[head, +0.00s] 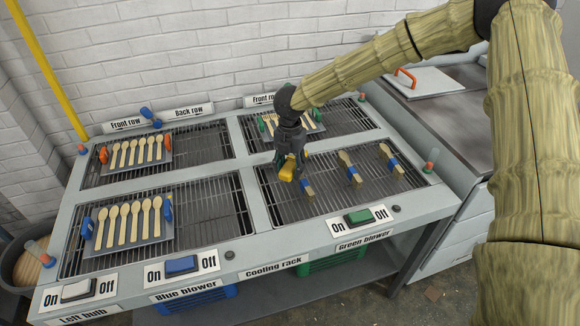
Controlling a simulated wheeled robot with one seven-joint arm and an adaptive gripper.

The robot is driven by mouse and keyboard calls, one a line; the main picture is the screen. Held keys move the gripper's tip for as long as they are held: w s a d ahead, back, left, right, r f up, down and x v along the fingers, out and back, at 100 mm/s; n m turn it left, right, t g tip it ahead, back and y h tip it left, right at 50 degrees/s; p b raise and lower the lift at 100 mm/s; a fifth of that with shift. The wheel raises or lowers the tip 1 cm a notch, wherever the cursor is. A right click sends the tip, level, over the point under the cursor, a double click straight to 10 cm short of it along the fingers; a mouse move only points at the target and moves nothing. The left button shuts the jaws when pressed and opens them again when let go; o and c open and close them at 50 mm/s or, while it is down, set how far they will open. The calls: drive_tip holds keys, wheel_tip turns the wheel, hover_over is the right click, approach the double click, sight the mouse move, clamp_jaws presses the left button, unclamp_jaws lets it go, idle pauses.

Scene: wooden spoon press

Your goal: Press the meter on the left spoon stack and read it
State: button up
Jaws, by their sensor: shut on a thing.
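My gripper (291,155) is over the left edge of the front right bay of the cooling rack. It is shut on a small yellow thing, perhaps the meter (287,172), which points down. The left spoon stack (307,189), a small wooden bundle with a blue band, lies on the grille just below and right of it. I cannot tell whether the yellow thing touches the stack. Its reading face is not visible. Two similar banded stacks, the middle one (351,170) and the right one (391,160), lie farther right in the same bay.
The cooling rack (245,195) has four grille bays. Trays of wooden spoons lie in the back left (138,152), front left (128,222) and back right bays; my arm partly hides the last. A green switch (358,217) and a blue switch (182,264) line the front edge.

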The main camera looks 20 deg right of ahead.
drive_tip(key=shift+r+p, duration=1.55)
drive_tip(key=shift+r, duration=0.65)
